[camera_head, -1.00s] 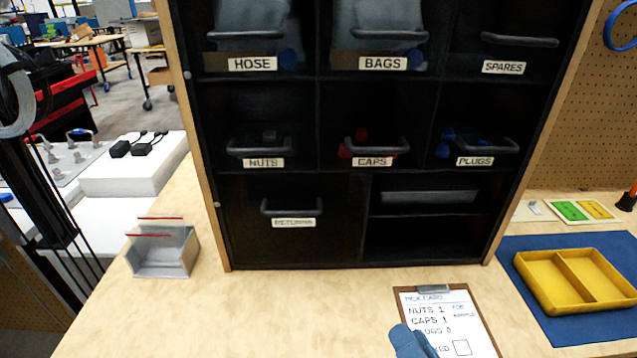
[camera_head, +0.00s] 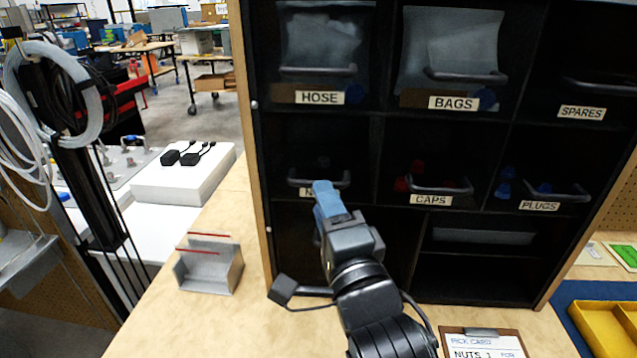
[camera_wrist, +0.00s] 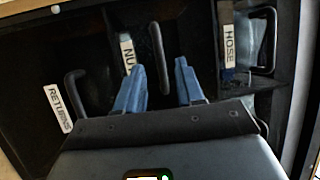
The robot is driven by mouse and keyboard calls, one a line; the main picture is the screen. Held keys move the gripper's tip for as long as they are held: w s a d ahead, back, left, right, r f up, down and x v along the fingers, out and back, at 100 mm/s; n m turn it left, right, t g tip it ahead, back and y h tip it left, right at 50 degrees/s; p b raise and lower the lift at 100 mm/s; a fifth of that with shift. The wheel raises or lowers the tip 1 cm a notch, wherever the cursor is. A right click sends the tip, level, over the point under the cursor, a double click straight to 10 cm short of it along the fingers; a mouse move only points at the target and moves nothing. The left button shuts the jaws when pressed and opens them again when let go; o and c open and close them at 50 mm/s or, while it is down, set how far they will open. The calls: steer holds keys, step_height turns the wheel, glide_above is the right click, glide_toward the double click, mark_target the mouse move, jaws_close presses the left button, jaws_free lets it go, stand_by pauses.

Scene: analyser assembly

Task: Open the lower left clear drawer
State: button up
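The NUTS drawer (camera_head: 300,150) is at the left of the cabinet's middle row, with a dark bar handle and a white label, and looks shut. Below it, the RETURNS drawer (camera_head: 290,245) is mostly behind my arm in the head view. My gripper (camera_head: 326,198) is in front of the NUTS handle and covers part of its label. In the wrist view my gripper (camera_wrist: 160,68) has its two blue fingers apart, and the NUTS handle (camera_wrist: 156,55) appears between the fingertips. I cannot tell contact. The RETURNS handle (camera_wrist: 72,92) and label (camera_wrist: 58,108) lie to the left.
HOSE (camera_head: 320,97), BAGS and SPARES drawers are above; CAPS (camera_head: 430,199) and PLUGS are right of NUTS. A grey bin (camera_head: 210,268) stands on the bench left of the cabinet. A clipboard (camera_head: 482,333) and yellow tray (camera_head: 605,325) are at the right.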

mark_target(324, 142)
steer(key=shift+p+x, duration=0.35)
steer(key=shift+x, duration=1.5)
steer(key=shift+c, duration=0.4)
jaws_close()
